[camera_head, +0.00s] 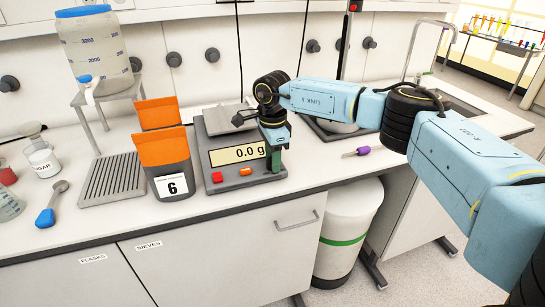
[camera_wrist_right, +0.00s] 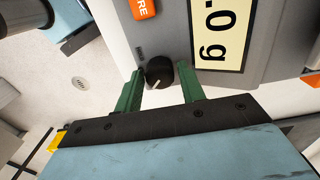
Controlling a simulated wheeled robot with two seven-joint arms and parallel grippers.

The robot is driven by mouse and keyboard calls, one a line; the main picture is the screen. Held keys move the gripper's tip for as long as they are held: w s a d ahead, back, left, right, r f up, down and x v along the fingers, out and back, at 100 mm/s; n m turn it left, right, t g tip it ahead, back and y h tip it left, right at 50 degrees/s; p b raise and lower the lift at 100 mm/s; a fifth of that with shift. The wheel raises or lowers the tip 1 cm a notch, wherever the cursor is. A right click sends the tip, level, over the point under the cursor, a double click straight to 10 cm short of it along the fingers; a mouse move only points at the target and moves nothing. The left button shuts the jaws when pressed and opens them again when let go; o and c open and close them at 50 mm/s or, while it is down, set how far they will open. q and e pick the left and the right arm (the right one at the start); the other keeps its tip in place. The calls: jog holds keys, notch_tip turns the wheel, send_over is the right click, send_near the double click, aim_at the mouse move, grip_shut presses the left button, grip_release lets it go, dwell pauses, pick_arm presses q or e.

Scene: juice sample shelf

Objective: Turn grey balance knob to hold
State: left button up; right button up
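The balance (camera_head: 226,143) stands on the bench, its display (camera_head: 236,155) reading 0.0 g. In the right wrist view, the balance knob (camera_wrist_right: 159,72) is dark and round with a pale pointer mark on the balance's front face (camera_wrist_right: 172,30). My right gripper (camera_head: 276,168) is at the balance's front right corner and hides the knob in the head view. In the wrist view, the right gripper's green fingers (camera_wrist_right: 160,78) are apart, with the knob between their tips. A gap shows beside the knob, so it is not clamped. My left gripper is not in view.
A purple-handled tool (camera_head: 361,151) lies to the right. A white bin (camera_head: 346,235) stands below the bench.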

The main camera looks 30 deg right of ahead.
jog(key=c, duration=0.7)
